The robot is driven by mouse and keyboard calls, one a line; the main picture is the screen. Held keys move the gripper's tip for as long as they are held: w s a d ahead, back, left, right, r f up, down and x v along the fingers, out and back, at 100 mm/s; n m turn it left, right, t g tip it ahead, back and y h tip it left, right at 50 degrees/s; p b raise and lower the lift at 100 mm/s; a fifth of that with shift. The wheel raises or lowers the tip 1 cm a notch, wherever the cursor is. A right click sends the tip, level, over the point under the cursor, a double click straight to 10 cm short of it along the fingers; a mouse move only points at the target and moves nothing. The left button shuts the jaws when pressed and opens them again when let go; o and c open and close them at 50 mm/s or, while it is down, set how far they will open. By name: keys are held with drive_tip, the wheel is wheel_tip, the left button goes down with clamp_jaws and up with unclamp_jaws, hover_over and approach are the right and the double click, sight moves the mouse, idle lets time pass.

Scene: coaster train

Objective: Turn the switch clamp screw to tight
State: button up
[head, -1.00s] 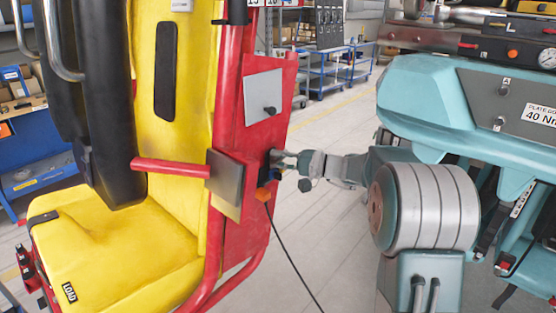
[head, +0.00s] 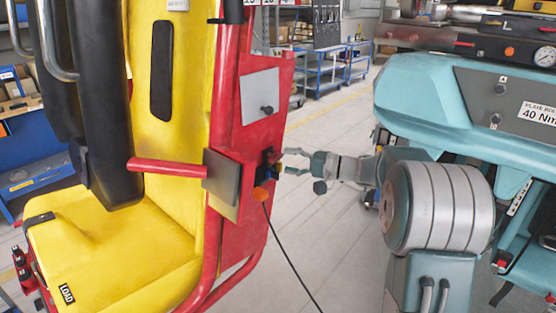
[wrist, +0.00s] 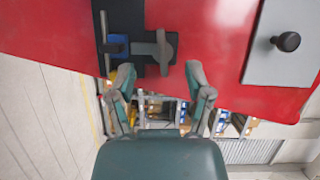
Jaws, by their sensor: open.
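The switch clamp sits on the red side panel of the yellow seat. In the wrist view its black bracket (wrist: 125,18) holds a blue block (wrist: 117,45), and a grey T-shaped handle (wrist: 163,50), apparently the clamp screw, lies to the right of it. In the head view the clamp (head: 267,165) is small and dark, and its handle is hard to make out. My gripper (head: 287,163) is open and empty, just right of the clamp. In the wrist view my gripper's fingertips (wrist: 163,73) are spread on either side of the handle's lower end, apparently short of it.
A grey plate with a black knob (wrist: 287,42) is on the same red panel. An orange plug (head: 260,194) with a black cable hangs below the clamp. The yellow seat (head: 120,240) and red bar (head: 165,167) are to the left. Floor is clear below my arm.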

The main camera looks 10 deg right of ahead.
drive_tip(key=v, duration=0.8)
drive_tip(key=shift+d, duration=0.15)
